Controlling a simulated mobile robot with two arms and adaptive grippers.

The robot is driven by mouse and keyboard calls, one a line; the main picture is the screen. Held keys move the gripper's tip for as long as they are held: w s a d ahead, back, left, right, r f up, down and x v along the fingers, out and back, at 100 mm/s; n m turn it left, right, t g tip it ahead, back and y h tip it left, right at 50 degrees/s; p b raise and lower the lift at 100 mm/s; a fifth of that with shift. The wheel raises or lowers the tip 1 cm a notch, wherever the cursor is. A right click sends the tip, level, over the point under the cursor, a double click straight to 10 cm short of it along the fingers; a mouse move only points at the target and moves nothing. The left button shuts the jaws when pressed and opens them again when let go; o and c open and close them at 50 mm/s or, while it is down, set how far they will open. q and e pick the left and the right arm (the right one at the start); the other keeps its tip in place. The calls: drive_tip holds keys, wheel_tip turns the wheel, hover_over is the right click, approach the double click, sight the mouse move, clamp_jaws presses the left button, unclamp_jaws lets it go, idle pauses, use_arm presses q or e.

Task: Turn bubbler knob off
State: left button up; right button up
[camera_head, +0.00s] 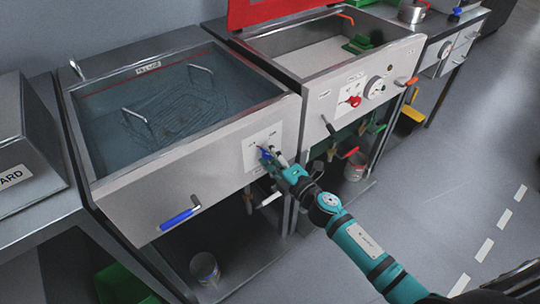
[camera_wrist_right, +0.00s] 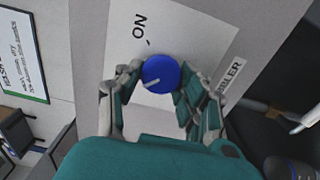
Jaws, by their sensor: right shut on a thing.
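The blue bubbler knob (camera_head: 265,154) sits on a white plate on the front panel of the left sink. In the right wrist view the round knob (camera_wrist_right: 166,70) has a white pointer mark at its lower left, away from the "ON" label (camera_wrist_right: 140,24) and its tick. A label (camera_wrist_right: 231,76) ending in "BLER" is partly covered by a finger. My right gripper (camera_head: 275,160) has its fingers on both sides of the knob and is shut on it. No OFF mark can be read. My left gripper is not in view.
The left sink (camera_head: 190,172) holds water and a wire rack. A blue-handled valve (camera_head: 180,218) sticks out below its front. The right sink (camera_head: 322,112) has a red knob (camera_head: 350,101) and a dial (camera_head: 375,88). A can (camera_head: 205,268) stands underneath; the floor at right is clear.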

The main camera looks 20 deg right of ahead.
drive_tip(key=o, duration=1.1)
drive_tip(key=shift+f, duration=0.1)
drive_tip(key=shift+o, duration=0.2)
drive_tip(key=v, duration=1.2)
